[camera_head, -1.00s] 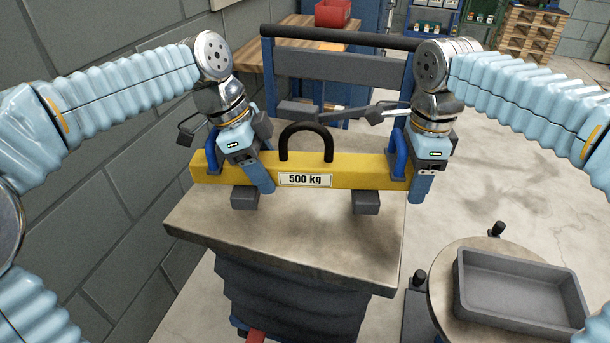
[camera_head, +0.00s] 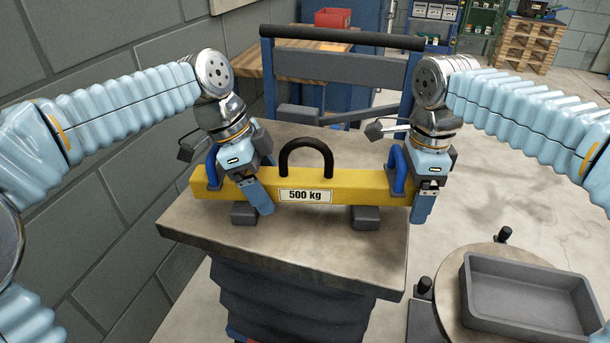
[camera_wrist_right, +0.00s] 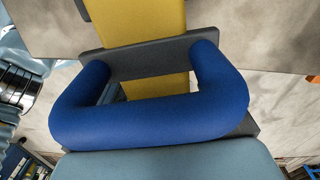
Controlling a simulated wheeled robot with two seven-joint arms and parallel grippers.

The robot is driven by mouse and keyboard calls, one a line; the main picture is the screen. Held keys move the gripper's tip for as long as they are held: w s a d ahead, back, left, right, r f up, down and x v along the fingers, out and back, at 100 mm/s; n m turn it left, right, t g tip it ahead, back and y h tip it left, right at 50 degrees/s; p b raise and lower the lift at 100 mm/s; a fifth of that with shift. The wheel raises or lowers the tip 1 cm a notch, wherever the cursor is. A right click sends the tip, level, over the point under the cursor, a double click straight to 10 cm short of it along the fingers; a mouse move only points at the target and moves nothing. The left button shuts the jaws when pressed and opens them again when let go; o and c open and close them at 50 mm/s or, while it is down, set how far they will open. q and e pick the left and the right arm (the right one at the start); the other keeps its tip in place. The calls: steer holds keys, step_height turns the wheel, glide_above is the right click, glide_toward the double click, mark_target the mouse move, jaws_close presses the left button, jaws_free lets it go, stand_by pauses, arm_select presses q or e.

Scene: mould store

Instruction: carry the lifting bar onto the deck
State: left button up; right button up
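The lifting bar (camera_head: 340,190) is a yellow beam marked "500 kg", with a black loop in its middle, a blue handle near each end and two grey blocks beneath it. It lies level across the grey deck (camera_head: 300,245) in the head view; I cannot tell whether its blocks touch the deck. My left gripper (camera_head: 243,175) is at its left handle (camera_head: 213,166), and my right gripper (camera_head: 424,187) at its right handle (camera_head: 398,170). Both appear shut on the handles, though their fingertips are partly hidden. The right handle (camera_wrist_right: 150,125) fills the right wrist view.
The deck tops a dark bellows column, with a blue frame and black push bar (camera_head: 340,37) behind it. A grey tray (camera_head: 520,322) sits on a round table at the lower right. A block wall is at left. A wooden bench and shelves stand at the back.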

arm_select(q)
steer(key=v, duration=1.1)
steer(key=shift+a+r, duration=0.2)
steer(key=shift+r, duration=0.2)
arm_select(e)
steer(key=shift+r, duration=0.3)
step_height(320, 180, up, 11)
steer(key=shift+f, duration=0.1)
steer(key=shift+r, duration=0.3)
